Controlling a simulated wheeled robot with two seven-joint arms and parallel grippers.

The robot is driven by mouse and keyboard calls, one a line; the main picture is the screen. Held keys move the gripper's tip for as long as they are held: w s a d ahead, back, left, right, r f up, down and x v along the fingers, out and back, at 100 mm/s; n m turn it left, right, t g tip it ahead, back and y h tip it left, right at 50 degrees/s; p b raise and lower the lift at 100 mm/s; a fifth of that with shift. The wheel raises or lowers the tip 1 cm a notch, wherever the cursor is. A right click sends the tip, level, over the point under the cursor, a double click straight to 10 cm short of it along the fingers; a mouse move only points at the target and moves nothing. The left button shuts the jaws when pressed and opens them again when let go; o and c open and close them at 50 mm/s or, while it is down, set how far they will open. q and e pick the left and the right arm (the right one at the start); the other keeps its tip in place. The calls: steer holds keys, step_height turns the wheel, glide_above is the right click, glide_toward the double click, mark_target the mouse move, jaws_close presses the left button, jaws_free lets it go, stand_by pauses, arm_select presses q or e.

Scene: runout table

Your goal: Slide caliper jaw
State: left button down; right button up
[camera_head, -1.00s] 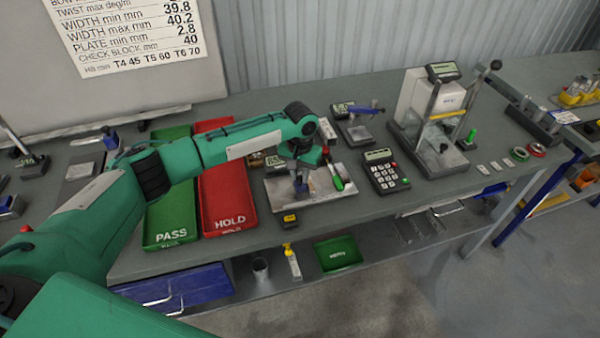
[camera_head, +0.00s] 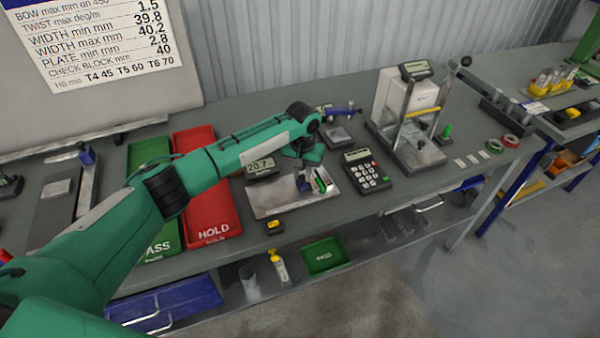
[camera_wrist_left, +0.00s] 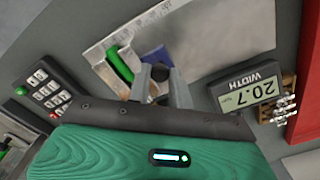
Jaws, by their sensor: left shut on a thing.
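The caliper is a pale metal plate (camera_head: 265,203) on the bench, with a display (camera_head: 260,167) at its back left reading 20.7. The wrist view shows the display (camera_wrist_left: 246,93) labelled WIDTH and the plate (camera_wrist_left: 205,45). My left gripper (camera_head: 302,183) points down over the plate's right part. In the wrist view its fingers (camera_wrist_left: 160,84) are shut around a small dark knob beside a blue block (camera_wrist_left: 156,57), which looks like the sliding jaw. A green piece (camera_wrist_left: 118,64) lies close beside the blue block. The fingers partly hide the jaw. My right gripper is not in view.
A red HOLD tray (camera_head: 211,211) and a green PASS tray (camera_head: 165,238) lie left of the caliper. A keypad device (camera_head: 367,172) stands close on the right, with a gauge stand (camera_head: 408,125) beyond it. A small black-yellow item (camera_head: 274,227) sits at the front edge.

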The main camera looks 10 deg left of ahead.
mark_target(302, 176)
arm_select(q)
steer(key=c, duration=1.3)
jaws_free()
steer(key=shift+o, duration=0.2)
steer(key=shift+r, duration=0.6)
step_height(302, 176, up, 13)
steer(key=b, duration=0.3)
steer(key=shift+f+b, duration=0.15)
steer(key=shift+b, duration=0.15)
